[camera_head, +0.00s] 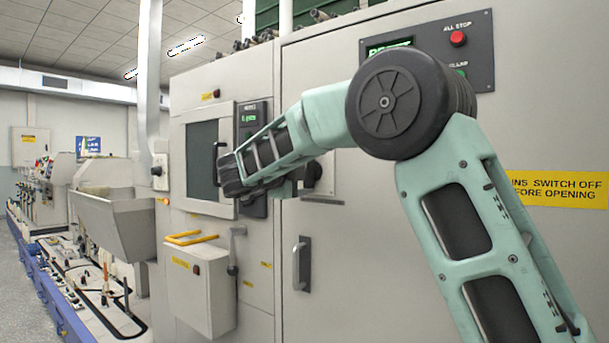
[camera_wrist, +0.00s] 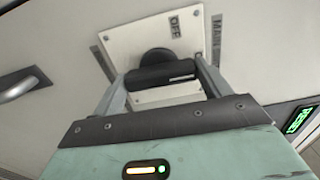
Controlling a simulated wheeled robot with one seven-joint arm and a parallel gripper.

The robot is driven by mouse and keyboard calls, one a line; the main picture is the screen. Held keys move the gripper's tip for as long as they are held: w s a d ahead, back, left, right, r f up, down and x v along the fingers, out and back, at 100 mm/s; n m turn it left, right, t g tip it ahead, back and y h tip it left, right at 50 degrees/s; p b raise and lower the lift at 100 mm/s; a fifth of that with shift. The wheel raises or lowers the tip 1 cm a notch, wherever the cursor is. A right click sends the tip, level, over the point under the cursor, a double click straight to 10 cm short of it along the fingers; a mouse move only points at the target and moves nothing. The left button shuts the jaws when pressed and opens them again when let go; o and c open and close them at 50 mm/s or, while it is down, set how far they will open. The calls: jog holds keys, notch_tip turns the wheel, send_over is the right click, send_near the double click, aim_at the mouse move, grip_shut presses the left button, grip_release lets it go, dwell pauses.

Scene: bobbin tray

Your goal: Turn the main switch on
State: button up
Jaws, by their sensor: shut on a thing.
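The main switch (camera_wrist: 158,56) is a black rotary knob with a thick bar handle on a pale square plate (camera_wrist: 125,42). In the wrist view an OFF label is at the plate's upper right, and a MAIN label is just beyond the plate's right edge. My gripper (camera_wrist: 162,74) has its two grey fingers against the ends of the bar handle, shut on it. No ON marking is readable. In the head view the switch plate (camera_head: 328,178) shows on the grey cabinet, partly hidden by my arm; the fingers cannot be made out there.
The grey cabinet (camera_head: 400,250) has a door handle (camera_head: 302,264) below the switch. A red ALL STOP button (camera_head: 457,38) is on a black panel at upper right. A yellow sign (camera_head: 560,188) is at right. A windowed door (camera_head: 202,160) and grey box (camera_head: 200,290) are at left.

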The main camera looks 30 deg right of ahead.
jog(key=o, duration=1)
jog(key=b+v, duration=0.1)
jog(key=v, duration=1.6)
jog(key=shift+s+a, duration=0.1)
jog(key=shift+a, duration=0.05)
